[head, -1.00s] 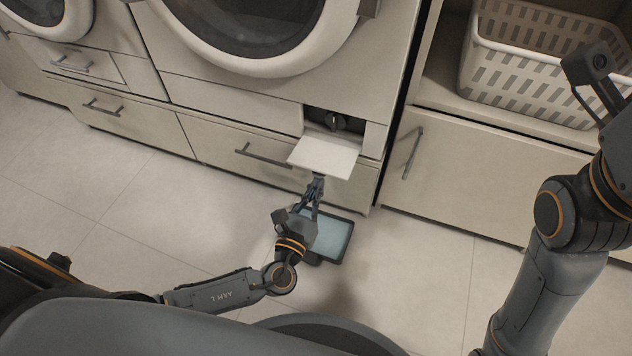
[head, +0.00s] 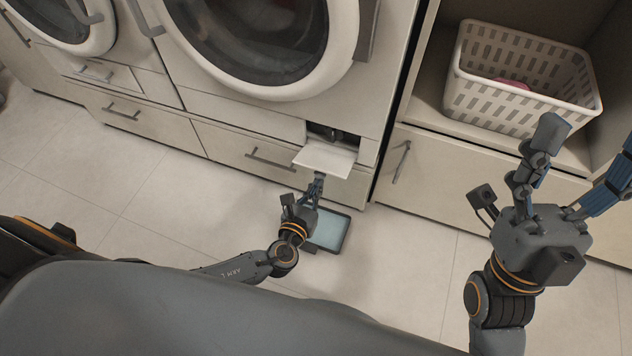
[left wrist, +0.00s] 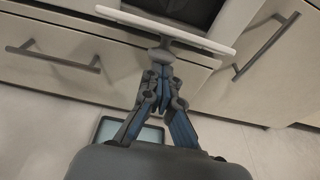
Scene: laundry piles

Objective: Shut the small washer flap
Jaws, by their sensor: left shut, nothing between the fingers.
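The small washer flap (head: 325,158) is a white panel below the round washer door. It stands open, sticking out from a dark recess (head: 334,134) with a dark round knob or cap inside. The left wrist view shows the flap nearly edge-on (left wrist: 165,28). My left gripper (head: 319,178) is shut and empty, pointing up at the flap's underside. In the left wrist view its closed fingertips (left wrist: 161,55) meet or nearly meet the flap; contact cannot be told. My right gripper (head: 578,165) is open and empty at the right, its fingers spread, away from the flap.
A grey tray (head: 329,230) with a pale blue inside lies on the floor below the flap, partly behind my left gripper. Drawers with bar handles (head: 270,160) flank the area. A white basket (head: 520,110) sits in the right-hand shelf. The tiled floor is otherwise clear.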

